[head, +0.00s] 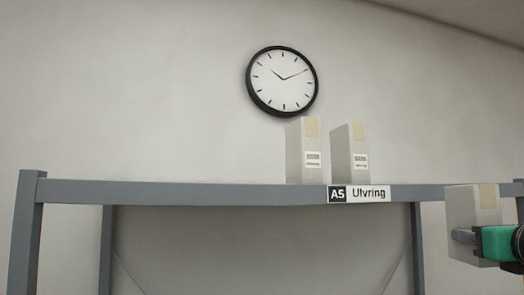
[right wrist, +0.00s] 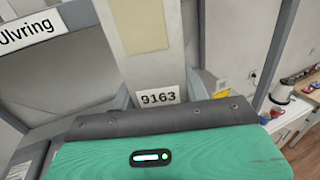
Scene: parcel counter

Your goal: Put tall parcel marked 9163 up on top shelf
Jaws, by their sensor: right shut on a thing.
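The tall parcel marked 9163 (right wrist: 140,62) is a pale grey box with a tan tape strip; its number label shows just beyond my gripper in the right wrist view. In the head view this parcel (head: 473,205) is upright at the right edge, in front of the rack's right end, its top about level with the beam. My right gripper (head: 468,237), with a green body, is shut on its lower part. The top shelf (head: 220,195) is a grey rack level with a sign reading A5 Ulvring (head: 358,194). My left gripper is not in view.
Two similar tall parcels, one (head: 303,155) left of the other (head: 350,157), stand on the top shelf above the sign. The shelf left of them looks clear. A wall clock (head: 283,80) hangs above. A white kettle (right wrist: 282,92) stands at right in the right wrist view.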

